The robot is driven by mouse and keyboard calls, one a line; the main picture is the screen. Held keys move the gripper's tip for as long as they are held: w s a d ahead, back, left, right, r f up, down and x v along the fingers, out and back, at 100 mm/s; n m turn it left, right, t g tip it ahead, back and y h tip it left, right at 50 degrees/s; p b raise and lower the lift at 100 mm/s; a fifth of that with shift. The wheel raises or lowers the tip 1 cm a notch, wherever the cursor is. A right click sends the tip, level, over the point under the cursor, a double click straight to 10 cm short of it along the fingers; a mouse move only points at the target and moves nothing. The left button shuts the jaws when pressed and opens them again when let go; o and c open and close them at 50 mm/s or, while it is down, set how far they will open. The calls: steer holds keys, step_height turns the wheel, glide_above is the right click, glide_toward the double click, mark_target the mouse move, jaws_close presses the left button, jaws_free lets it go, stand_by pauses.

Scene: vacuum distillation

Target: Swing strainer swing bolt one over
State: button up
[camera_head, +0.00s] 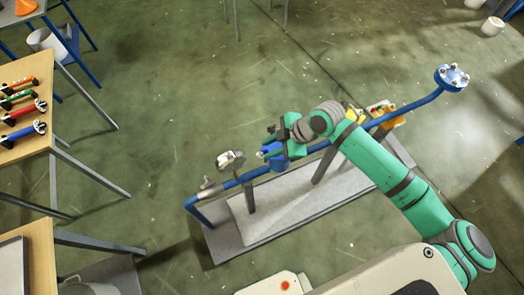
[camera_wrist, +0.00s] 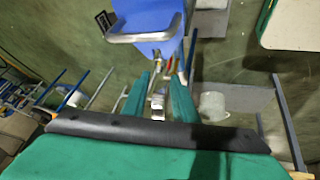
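The blue strainer (camera_head: 271,151) sits in the blue pipe line over the grey base plate. In the head view my green gripper (camera_head: 278,138) is right at it and hides part of it. In the wrist view the strainer's blue body (camera_wrist: 150,18) fills the top middle, with a grey metal bar (camera_wrist: 142,37) across its lower edge. My gripper (camera_wrist: 160,75) points at it, its two green fingers apart. A small metal piece (camera_wrist: 157,100) shows between the fingers; I cannot tell if it is a swing bolt or if a finger touches it.
The blue pipe (camera_head: 225,184) carries a metal valve part (camera_head: 230,160) at left, yellow parts (camera_head: 385,115) at right and a flange (camera_head: 452,77) at its far end. A wooden table (camera_head: 25,110) with colored tools stands at left.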

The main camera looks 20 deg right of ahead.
steer(key=v, duration=0.3)
steer(key=shift+d+r, duration=0.1)
steer(key=shift+r, duration=0.1)
steer(key=shift+d, duration=0.1)
